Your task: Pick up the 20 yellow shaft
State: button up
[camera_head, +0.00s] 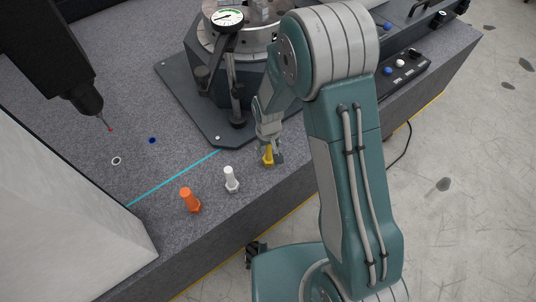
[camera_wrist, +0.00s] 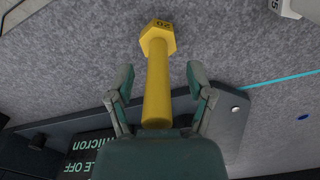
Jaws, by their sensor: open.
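The yellow shaft (camera_head: 268,159) stands on the granite bed beside the base plate, right of the white one. In the wrist view the yellow shaft (camera_wrist: 158,85) runs up the middle, with a hex end marked 20. My gripper (camera_head: 270,150) is at the shaft in the head view, partly covering it. In the wrist view my gripper (camera_wrist: 160,84) is open, with one finger on each side of the shaft and visible gaps between.
A white shaft (camera_head: 231,180) and an orange shaft (camera_head: 190,200) stand to the left. A dial gauge (camera_head: 228,19) and round fixture stand on a dark base plate (camera_head: 185,92) behind. A black probe (camera_head: 88,100) hangs at left. The bed's front edge is close to the shafts.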

jog(key=shift+f, duration=0.3)
grip_shut()
